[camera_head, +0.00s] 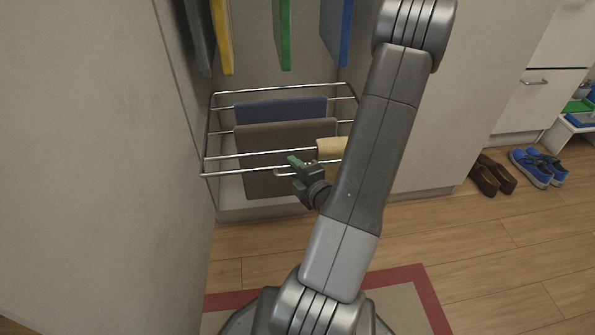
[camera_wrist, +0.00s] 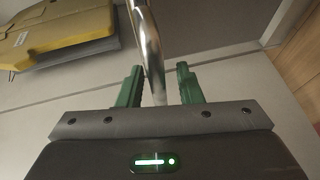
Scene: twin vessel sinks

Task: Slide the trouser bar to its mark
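The chrome trouser rack (camera_head: 222,158) sits low in the open wardrobe, with several thin bars running across it. Brown trousers (camera_head: 270,140) and blue trousers (camera_head: 285,110) hang over its bars, and a folded tan piece (camera_head: 330,148) hangs at the right, partly behind my arm. My gripper (camera_head: 297,163) is at the front of the rack. In the wrist view my gripper (camera_wrist: 160,84) is open, and a chrome bar (camera_wrist: 152,50) passes between its green fingers, nearer the left one. A gap shows on the right. I cannot make out a mark.
Grey, yellow (camera_head: 222,38), green (camera_head: 284,35) and blue garments hang above the rack. A wardrobe side panel (camera_head: 110,150) stands close on the left. Brown shoes (camera_head: 493,176) and blue shoes (camera_head: 540,167) are on the wood floor at the right. A red-edged rug (camera_head: 428,295) lies in front.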

